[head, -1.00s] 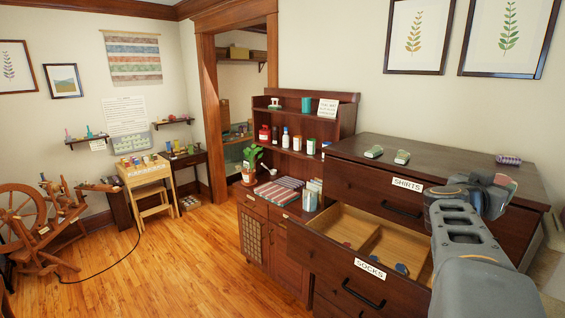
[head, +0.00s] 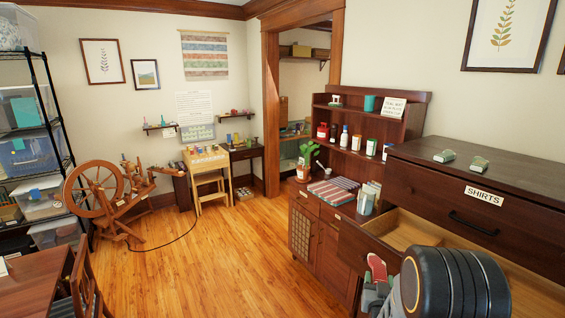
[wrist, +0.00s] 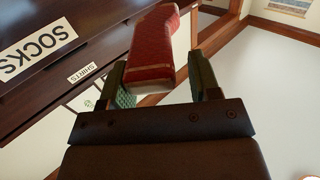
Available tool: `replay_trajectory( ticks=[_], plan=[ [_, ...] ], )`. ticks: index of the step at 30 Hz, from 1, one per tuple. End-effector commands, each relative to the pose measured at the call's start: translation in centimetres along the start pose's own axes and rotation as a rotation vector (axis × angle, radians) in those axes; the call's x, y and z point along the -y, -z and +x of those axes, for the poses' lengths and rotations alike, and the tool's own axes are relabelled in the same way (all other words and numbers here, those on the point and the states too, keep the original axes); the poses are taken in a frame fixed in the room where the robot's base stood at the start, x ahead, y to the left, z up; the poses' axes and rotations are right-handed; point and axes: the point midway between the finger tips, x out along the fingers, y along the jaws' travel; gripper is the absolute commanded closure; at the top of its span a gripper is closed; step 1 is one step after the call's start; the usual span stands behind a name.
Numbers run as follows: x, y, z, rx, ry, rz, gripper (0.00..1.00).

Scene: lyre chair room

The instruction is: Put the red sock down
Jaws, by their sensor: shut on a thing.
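The red sock (wrist: 157,50) is between the two fingers of my gripper (wrist: 160,80) in the wrist view, with its ribbed red side showing. In the head view the sock (head: 376,267) shows as a small red patch above my gripper (head: 374,292), low in front of the dresser. My dark arm link hides part of the gripper there. The open sock drawer (head: 405,230) is just behind and to the right of the sock. The SOCKS label (wrist: 38,48) shows at the left in the wrist view.
The dresser top (head: 510,172) holds two small green-and-white items (head: 462,160). The shut drawer below has a SHIRTS label (head: 484,195). A cabinet with shelves (head: 345,165) stands to the left.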

Motion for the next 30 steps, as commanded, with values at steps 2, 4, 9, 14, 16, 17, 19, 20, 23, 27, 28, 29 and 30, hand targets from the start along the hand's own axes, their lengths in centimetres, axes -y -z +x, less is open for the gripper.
replay_trajectory(
  ticks=[2, 4, 9, 14, 16, 17, 19, 20, 23, 27, 28, 29, 30],
  plan=[
    [2.8, -3.8, -1.1, 0.013, 0.079, -0.001, 0.66],
    [4.5, -6.1, -2.1, 0.011, 0.131, 0.000, 0.66],
    [7.5, -10.5, -4.1, 0.005, 0.211, -0.001, 0.66],
    [9.4, -13.0, -5.4, 0.001, 0.260, -0.002, 0.66],
    [10.0, -13.7, -5.8, -0.001, 0.276, -0.002, 0.66],
    [10.2, -13.9, -6.0, -0.002, 0.282, -0.002, 0.66],
    [10.6, -14.1, -6.2, -0.003, 0.292, -0.002, 0.66],
    [10.8, -14.1, -6.2, -0.004, 0.296, -0.002, 0.66],
    [11.1, -14.1, -6.3, -0.004, 0.303, -0.002, 0.66],
    [11.1, -14.1, -6.3, -0.004, 0.302, -0.003, 0.66],
    [11.0, -14.1, -6.3, -0.004, 0.302, -0.003, 0.66],
    [11.0, -14.1, -6.3, -0.004, 0.302, -0.003, 0.66],
    [11.0, -14.1, -6.3, -0.004, 0.302, -0.003, 0.66]
  ],
)
